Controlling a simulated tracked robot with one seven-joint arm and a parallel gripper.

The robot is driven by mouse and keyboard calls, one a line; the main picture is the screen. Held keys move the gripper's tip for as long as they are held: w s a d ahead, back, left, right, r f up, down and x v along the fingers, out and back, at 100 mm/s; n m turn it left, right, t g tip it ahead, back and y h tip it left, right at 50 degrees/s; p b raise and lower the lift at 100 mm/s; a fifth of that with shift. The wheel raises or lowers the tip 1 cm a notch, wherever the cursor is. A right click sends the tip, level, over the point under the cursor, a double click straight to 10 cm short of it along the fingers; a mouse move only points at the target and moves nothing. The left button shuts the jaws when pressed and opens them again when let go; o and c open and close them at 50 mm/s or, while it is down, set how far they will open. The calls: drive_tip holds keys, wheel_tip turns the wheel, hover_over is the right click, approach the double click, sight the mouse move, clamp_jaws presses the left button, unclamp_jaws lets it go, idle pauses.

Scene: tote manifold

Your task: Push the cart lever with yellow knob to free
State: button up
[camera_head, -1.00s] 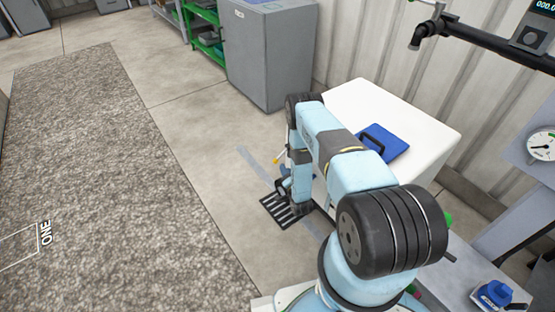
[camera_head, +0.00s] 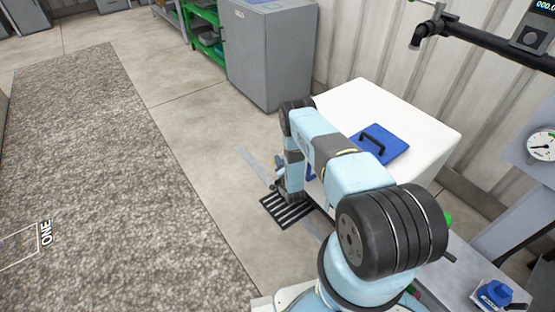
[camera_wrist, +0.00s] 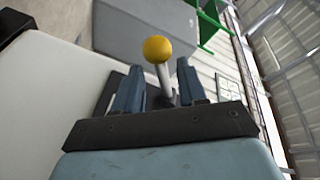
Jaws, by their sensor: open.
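The cart lever's yellow knob (camera_wrist: 157,49) sits on a pale stem (camera_wrist: 165,78) in the wrist view. My gripper (camera_wrist: 160,75) is open, with one blue-grey finger on each side of the stem and the knob beyond the fingertips in the picture. I cannot tell whether a finger touches the stem. In the head view the arm hides the lever, and my gripper is low beside the white cart (camera_head: 415,118). The cart has a blue lid with a black handle (camera_head: 379,143) on top. The lever's base is hidden.
A black floor grate (camera_head: 287,211) lies below my gripper. A grey cabinet (camera_head: 268,55) and a green shelf (camera_head: 205,35) stand behind. A wall with a pipe (camera_head: 480,40) and a gauge (camera_head: 542,146) is on the right. Open floor and a grey mat (camera_head: 100,180) lie left.

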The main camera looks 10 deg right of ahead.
drive_tip(key=shift+w+a, duration=0.15)
drive_tip(key=shift+w, duration=1.4)
drive_tip(key=shift+c, duration=0.4)
clamp_jaws()
drive_tip(key=shift+s, duration=0.1)
